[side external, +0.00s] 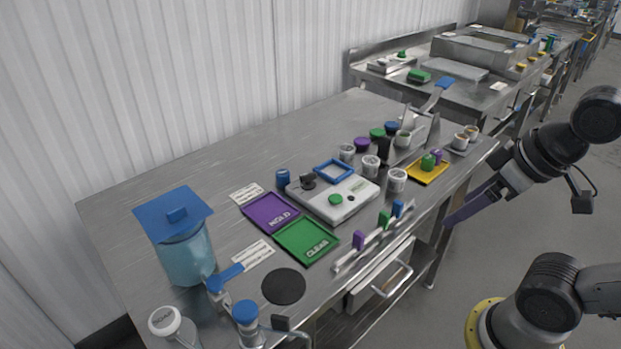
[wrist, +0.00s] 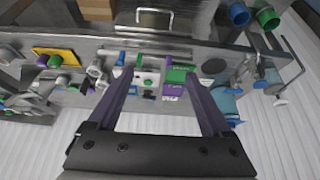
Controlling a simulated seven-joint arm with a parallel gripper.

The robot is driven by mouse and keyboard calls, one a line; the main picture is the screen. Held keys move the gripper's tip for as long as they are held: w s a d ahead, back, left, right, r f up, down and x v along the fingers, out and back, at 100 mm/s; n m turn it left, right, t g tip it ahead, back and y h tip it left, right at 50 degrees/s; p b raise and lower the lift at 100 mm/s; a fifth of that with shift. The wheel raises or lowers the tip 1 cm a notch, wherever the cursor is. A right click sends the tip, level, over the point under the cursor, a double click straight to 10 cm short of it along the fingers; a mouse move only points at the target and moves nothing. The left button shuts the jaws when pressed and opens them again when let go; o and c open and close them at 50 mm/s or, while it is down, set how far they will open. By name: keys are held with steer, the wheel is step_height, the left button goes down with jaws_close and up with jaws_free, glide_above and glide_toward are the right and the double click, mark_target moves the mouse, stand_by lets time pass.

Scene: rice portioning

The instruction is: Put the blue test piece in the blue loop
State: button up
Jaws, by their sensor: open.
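The blue loop (side external: 333,170) is a square blue frame lying at the back of the white scale (side external: 309,195). A small blue block (side external: 397,208) stands at the right end of the front rail, beside a green and a purple block; it also shows in the wrist view (wrist: 121,58). A blue cylinder (side external: 283,178) stands behind the scale's left end. I cannot tell for certain which blue piece is the test piece. My gripper (side external: 450,217) is off the table's right front side, apart from every object. In the wrist view its purple fingers (wrist: 162,75) are spread and empty.
A yellow tray (side external: 416,177) with green and purple pieces lies at the right. Purple (side external: 255,220) and green (side external: 290,246) trays lie left of the scale. White cups (side external: 397,181) stand right of the scale. A blue-lidded jug (side external: 187,259) stands at the left.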

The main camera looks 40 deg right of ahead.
steer(key=w+r+m+t, duration=0.1)
steer(key=w+r, duration=0.5)
steer(key=w, duration=0.3)
steer(key=w+r+t, duration=0.1)
steer(key=w+r, duration=0.5)
steer(key=w, duration=0.4)
steer(key=g, duration=0.3)
glide_above(283, 173)
steer(key=s, duration=0.2)
steer(key=shift+h, duration=0.3)
steer(key=f, duration=2.5)
steer(key=shift+s+a+f, duration=0.15)
steer(key=shift+a+f, duration=0.05)
steer(key=shift+a, duration=0.05)
steer(key=shift+x, duration=2.9)
steer(key=shift+d, duration=0.15)
